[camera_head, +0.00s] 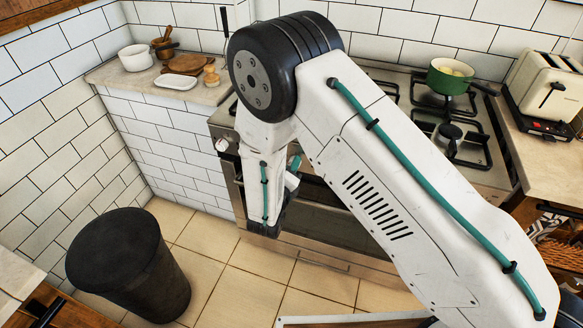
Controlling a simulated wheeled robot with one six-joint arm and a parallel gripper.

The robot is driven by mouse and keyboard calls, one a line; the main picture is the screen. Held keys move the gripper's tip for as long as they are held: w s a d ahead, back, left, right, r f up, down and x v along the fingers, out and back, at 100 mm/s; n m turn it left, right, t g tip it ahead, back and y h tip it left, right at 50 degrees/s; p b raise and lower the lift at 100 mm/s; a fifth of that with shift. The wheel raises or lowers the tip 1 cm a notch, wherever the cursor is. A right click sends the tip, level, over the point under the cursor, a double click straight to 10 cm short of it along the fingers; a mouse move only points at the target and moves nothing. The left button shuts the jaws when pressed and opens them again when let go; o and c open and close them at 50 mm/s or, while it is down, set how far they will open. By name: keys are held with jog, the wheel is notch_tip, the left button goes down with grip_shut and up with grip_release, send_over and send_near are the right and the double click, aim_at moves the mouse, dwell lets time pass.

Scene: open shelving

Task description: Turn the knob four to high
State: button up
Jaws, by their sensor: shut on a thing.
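The stove (488,178) stands against the back wall, with a steel top, black grates and a dark oven door (325,205). One pale knob (222,145) shows at the left end of its front. The other knobs are hidden behind my white arm, so I cannot pick out knob four or its setting. My arm crosses the front of the stove and bends down at a black joint. Its wrist hangs before the oven front, and my gripper's fingers are hidden behind it.
A toaster (545,90) is on the right counter. A white bowl (136,58) and boards are on the left counter. A black bin (125,265) stands on the floor at left.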

jog(key=o, duration=1)
jog(key=v, duration=0.8)
jog(key=shift+d, duration=0.1)
